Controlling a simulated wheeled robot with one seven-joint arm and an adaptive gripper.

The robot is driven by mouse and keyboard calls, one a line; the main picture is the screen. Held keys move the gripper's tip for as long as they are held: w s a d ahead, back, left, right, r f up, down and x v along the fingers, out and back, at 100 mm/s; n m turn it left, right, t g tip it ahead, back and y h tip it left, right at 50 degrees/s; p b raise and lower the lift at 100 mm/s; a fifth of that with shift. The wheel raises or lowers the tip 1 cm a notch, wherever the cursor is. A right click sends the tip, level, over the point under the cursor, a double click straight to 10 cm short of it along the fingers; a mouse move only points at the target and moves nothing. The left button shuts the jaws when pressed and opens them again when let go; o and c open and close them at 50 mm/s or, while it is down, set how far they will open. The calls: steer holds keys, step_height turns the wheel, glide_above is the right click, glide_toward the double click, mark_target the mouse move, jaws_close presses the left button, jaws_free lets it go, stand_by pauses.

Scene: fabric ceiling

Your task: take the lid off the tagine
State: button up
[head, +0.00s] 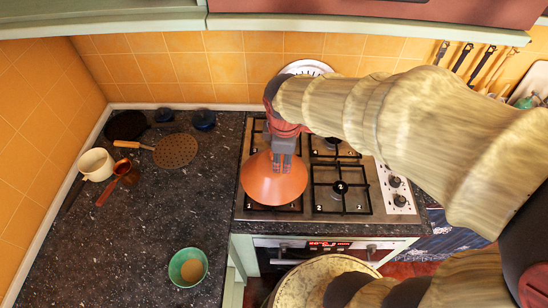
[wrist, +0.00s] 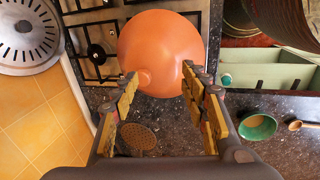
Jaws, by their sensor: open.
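The tagine's orange cone-shaped lid (head: 272,184) sits over the front left burner of the hob; any base below it is hidden in both views. In the wrist view the lid (wrist: 160,42) is a round orange dome with a small knob near its lower edge. My gripper (head: 283,152) is above the lid's top in the head view, pointing down. In the wrist view my gripper (wrist: 160,78) is open, with the knob between its fingertips, nearer the left one. I cannot tell whether either finger touches it.
The gas hob (head: 342,205) has bare burners to the right and behind. The counter's middle is clear.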

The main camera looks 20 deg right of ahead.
steer(key=w+n+p, duration=0.1)
steer(key=n+p, duration=0.1)
steer(key=p, duration=0.1)
steer(key=w+r+n+g+p, duration=0.1)
steer(key=w+n+p, duration=0.1)
steer(key=p, duration=0.1)
steer(key=w+n+p, duration=0.1)
steer(key=n+p, duration=0.1)
steer(key=p, duration=0.1)
steer(key=shift+w+a+r+n, duration=0.2)
steer(key=shift+a+r+n, duration=0.1)
steer(key=shift+a+r, duration=0.1)
steer(key=n+p, duration=0.1)
steer(key=w+n+p, duration=0.1)
steer(key=shift+f+g+h+p, duration=0.3)
steer(key=shift+g, duration=0.1)
steer(key=shift+f+n, duration=0.3)
steer(key=shift+f, duration=0.25)
steer(key=f, duration=0.7)
steer(key=shift+w+d, duration=0.2)
steer(key=shift+d, duration=0.1)
steer(key=c, duration=0.3)
steer(key=c, duration=0.7)
jaws_close()
